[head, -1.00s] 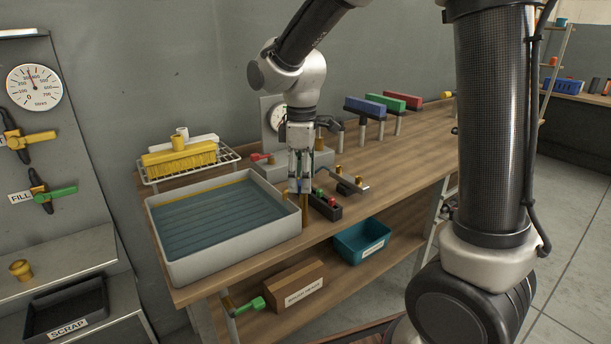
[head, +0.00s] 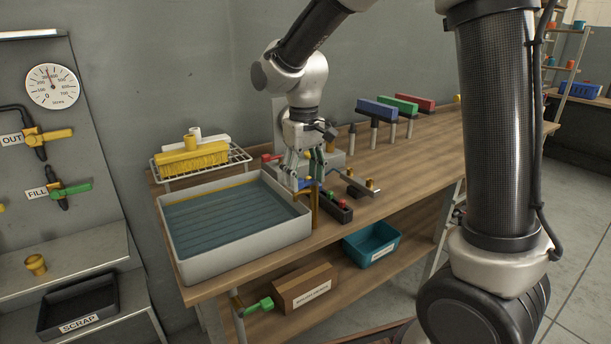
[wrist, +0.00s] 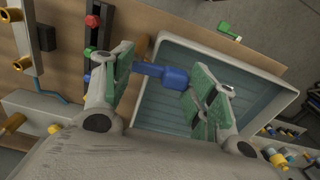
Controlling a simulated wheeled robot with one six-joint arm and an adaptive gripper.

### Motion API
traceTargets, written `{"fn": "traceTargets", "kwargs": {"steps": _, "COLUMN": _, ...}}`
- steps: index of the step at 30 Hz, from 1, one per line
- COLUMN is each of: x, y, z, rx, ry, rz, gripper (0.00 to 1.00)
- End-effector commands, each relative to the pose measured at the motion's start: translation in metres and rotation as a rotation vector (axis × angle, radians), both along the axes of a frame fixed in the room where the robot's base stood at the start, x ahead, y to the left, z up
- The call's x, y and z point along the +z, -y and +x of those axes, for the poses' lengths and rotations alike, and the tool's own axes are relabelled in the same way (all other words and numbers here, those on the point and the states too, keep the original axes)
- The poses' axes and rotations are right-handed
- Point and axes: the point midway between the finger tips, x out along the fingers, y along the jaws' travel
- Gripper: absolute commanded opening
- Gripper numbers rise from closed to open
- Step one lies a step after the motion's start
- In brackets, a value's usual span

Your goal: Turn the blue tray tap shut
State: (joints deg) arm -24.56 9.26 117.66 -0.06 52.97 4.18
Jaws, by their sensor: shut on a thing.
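The blue tray tap shows in the wrist view as a blue handle (wrist: 175,78), lying across the space between my two fingers. Behind it is the pale grey tray (wrist: 290,75) with teal water. In the head view the tray (head: 190,273) stands on the wooden bench, and my gripper (head: 303,178) is at its right rim, over the brass pipe of the tap. The head view mostly hides the handle behind the fingers.
A black block with coloured knobs (head: 338,208) stands close to the right of my gripper. A wire rack with a yellow brush (head: 193,158) is behind the tray. A green-handled tap (head: 262,306) sits below the bench edge. Bench to the right is partly clear.

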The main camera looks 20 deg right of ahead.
Motion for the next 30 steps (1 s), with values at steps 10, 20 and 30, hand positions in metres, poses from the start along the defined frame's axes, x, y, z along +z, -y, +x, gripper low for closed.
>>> {"fn": "traceTargets", "kwargs": {"steps": 10, "x": -0.0051, "y": -0.0002, "z": -0.0023, "rx": -0.061, "ry": -0.015, "rz": -0.001, "gripper": 0.34}}
{"fn": "traceTargets", "kwargs": {"steps": 20, "x": -0.0051, "y": -0.0002, "z": -0.0022, "rx": -0.063, "ry": -0.015, "rz": -0.001, "gripper": 0.34}}
{"fn": "traceTargets", "kwargs": {"steps": 30, "x": -0.0027, "y": -0.0003, "z": -0.0004, "rx": -0.059, "ry": -0.008, "rz": -0.001, "gripper": 0.79}}
